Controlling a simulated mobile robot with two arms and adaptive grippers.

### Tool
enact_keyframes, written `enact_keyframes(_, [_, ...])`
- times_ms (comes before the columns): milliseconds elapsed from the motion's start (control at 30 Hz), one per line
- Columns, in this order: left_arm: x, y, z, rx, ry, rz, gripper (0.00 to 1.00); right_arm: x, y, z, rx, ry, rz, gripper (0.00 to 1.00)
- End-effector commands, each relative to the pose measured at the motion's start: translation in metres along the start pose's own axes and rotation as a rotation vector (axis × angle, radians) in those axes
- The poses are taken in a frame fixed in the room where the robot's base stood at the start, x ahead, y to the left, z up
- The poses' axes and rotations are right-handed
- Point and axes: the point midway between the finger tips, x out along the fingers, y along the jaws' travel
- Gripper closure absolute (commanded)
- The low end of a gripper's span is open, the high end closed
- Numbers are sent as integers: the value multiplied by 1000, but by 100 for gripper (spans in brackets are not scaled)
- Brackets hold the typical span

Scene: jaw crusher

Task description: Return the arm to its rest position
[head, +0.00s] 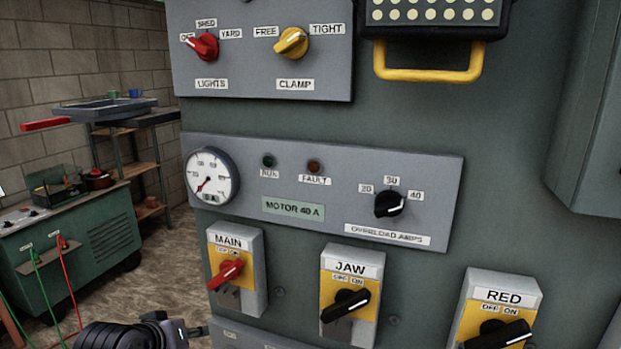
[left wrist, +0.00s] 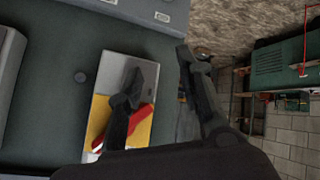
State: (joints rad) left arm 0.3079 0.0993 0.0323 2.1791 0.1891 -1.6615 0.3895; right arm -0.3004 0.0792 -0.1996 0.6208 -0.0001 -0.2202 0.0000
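My left gripper (left wrist: 158,64) shows in the left wrist view with its two dark fingers apart and nothing between the tips. One finger overlaps the MAIN switch in that view, partly hiding its red handle (left wrist: 140,127). I cannot tell whether they touch. In the head view, part of my left arm and gripper (head: 172,331) shows at the bottom left, below the MAIN switch (head: 253,270). That switch's red handle slants up to the right. My right gripper is in neither view.
The green panel carries the JAW switch (head: 369,271), the RED switch (head: 524,299), a gauge (head: 212,170) and an overload dial (head: 389,204). A yellow handle (head: 430,75) juts out above. Left of the panel are open floor (head: 165,262), a green cabinet (head: 75,250) and a shelf (head: 148,165).

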Motion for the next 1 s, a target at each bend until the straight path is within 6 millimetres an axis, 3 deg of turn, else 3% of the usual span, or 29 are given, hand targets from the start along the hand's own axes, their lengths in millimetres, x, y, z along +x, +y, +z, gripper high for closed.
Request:
enact_keyframes(33, [5, -12, 40, 45, -53, -29, 67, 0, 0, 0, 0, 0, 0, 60])
enact_keyframes(100, [7, -27, 88, 113, -119, -61, 67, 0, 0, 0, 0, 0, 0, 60])
enact_keyframes(200, [0, -44, 152, 206, -210, -92, 67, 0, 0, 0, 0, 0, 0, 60])
enact_keyframes(300, [-12, -57, 202, 281, -285, -108, 67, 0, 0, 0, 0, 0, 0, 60])
enact_keyframes(500, [-39, -73, 269, 385, -398, -119, 67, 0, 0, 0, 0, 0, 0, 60])
enact_keyframes(767, [-76, -86, 330, 485, -517, -113, 67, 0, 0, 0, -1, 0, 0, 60])
enact_keyframes(1000, [-9, -105, 374, 484, -540, -115, 67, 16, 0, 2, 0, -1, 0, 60])
